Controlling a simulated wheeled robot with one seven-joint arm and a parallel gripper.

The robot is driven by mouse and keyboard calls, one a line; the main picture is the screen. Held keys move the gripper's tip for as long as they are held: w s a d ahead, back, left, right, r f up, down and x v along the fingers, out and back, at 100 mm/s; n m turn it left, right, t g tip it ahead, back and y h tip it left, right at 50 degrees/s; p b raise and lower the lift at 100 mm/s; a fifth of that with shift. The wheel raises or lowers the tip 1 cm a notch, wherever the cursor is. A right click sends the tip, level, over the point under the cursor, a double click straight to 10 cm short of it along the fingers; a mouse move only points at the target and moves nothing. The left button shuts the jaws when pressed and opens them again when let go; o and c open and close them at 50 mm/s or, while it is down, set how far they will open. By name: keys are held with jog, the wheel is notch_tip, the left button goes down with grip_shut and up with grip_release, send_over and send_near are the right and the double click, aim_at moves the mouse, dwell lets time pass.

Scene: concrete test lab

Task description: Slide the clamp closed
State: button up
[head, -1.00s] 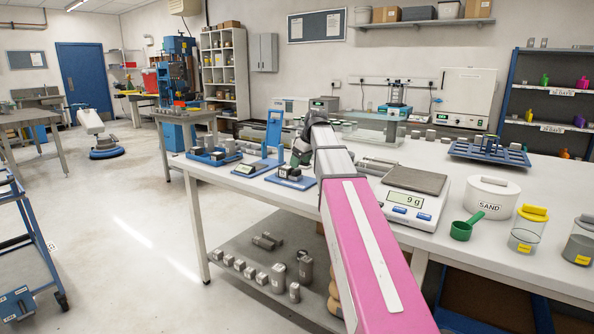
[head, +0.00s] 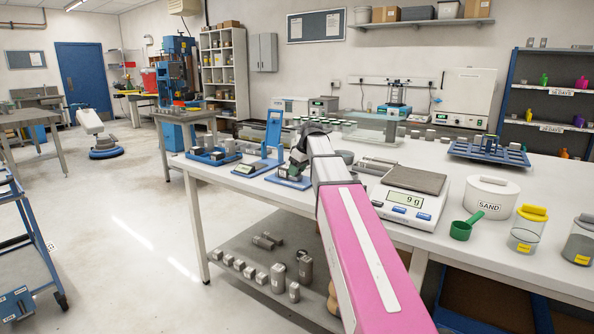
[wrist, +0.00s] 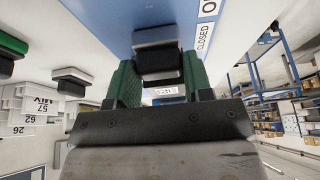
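The clamp is a small blue plate (head: 290,179) with a dark block, on the front left of the white bench in the head view. My gripper (head: 300,157) is low over it, and the arm partly hides it. In the wrist view the blue plate (wrist: 100,18) carries a white label (wrist: 205,38) reading CLOSED, to the right of the block. The grey and black slide block (wrist: 158,62) sits between the two green fingers of my gripper (wrist: 160,76). Both fingers lie against its sides with no visible gap. The fingertip contact is partly hidden.
A blue stand (head: 272,135) and a blue tray of metal blocks (head: 213,155) are left of the clamp. A scale (head: 411,194) reading 9 g, a sand tub (head: 487,197) and a green scoop (head: 466,227) are to the right.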

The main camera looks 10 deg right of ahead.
jog(key=o, duration=1.3)
jog(key=shift+s+d, duration=0.1)
jog(key=shift+c, duration=0.2)
jog(key=v, duration=1)
jog(key=shift+r, duration=0.4)
jog(key=shift+s+d, duration=0.1)
